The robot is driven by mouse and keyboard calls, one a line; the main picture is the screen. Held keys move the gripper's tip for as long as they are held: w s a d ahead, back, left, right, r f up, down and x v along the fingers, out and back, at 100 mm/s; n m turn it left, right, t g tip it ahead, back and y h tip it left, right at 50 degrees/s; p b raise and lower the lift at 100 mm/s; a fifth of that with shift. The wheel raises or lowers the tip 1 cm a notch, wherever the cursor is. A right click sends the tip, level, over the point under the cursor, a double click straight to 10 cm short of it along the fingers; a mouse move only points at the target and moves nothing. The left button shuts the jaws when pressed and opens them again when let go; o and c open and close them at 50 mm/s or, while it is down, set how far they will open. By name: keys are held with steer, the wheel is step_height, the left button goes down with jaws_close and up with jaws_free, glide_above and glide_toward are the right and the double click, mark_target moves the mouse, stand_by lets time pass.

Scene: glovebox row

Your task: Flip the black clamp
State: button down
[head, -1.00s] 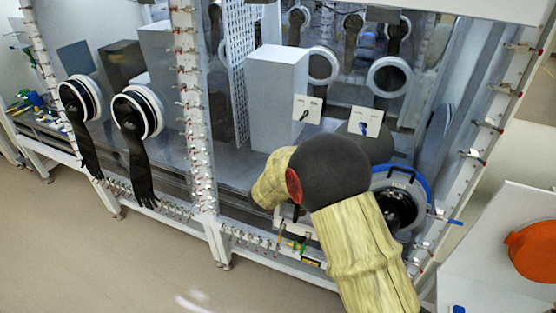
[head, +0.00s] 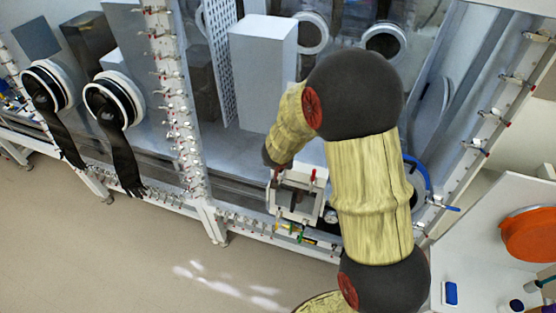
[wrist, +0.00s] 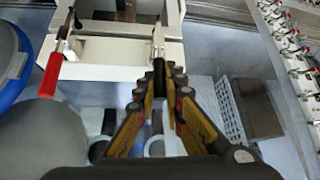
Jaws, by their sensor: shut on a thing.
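The black clamp (wrist: 158,67) shows in the wrist view as a dark handle below a metal arm, at the right front of a white box-like frame (wrist: 115,72). My gripper (wrist: 164,88) is shut on this handle, and its fingers hide part of it. A second clamp with a red handle (wrist: 53,75) stands at the left of the same frame, apart from my fingers. In the head view the white frame (head: 283,205) is below my wrist, in front of the glovebox. My fingers and the black handle cannot be made out clearly there.
A blue ring (wrist: 14,75) is at the left in the wrist view. A row of small clamps (wrist: 287,40) runs down the right, near a white perforated basket (wrist: 228,110). Gloves (head: 122,160) hang at the left in the head view. An orange round thing (head: 530,235) is right.

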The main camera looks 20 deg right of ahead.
stand_by(0.5)
steer(key=c, duration=1.9)
jaws_free()
steer(key=shift+w, duration=0.1)
steer(key=v, duration=1.2)
steer(key=shift+d, duration=0.1)
